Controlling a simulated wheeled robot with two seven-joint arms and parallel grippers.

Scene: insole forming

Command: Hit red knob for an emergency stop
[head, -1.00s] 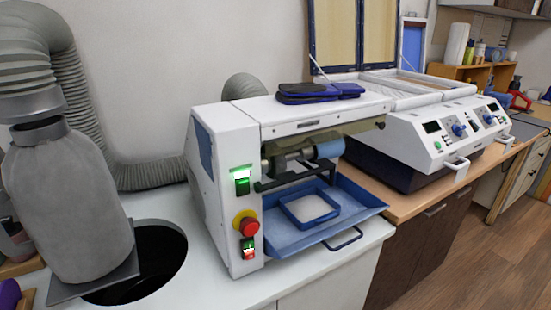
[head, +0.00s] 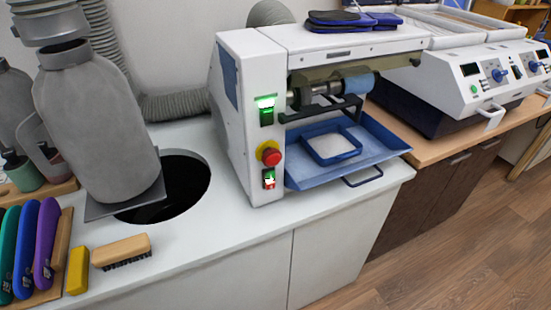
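The red knob (head: 271,157) is a round mushroom button on a yellow base. It sits on the front left panel of the white machine (head: 240,120) in the middle of the head view. A blue tray (head: 390,150) sticks out of the machine's front, to the right of the knob. Nothing covers the knob. Neither of my grippers is in view.
A grey duct canister (head: 95,125) stands left of the machine beside a dark round hole (head: 165,190) in the white counter (head: 225,225). A wooden brush (head: 120,251), a yellow block (head: 78,270) and colored tools lie front left. A second machine (head: 490,75) stands right.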

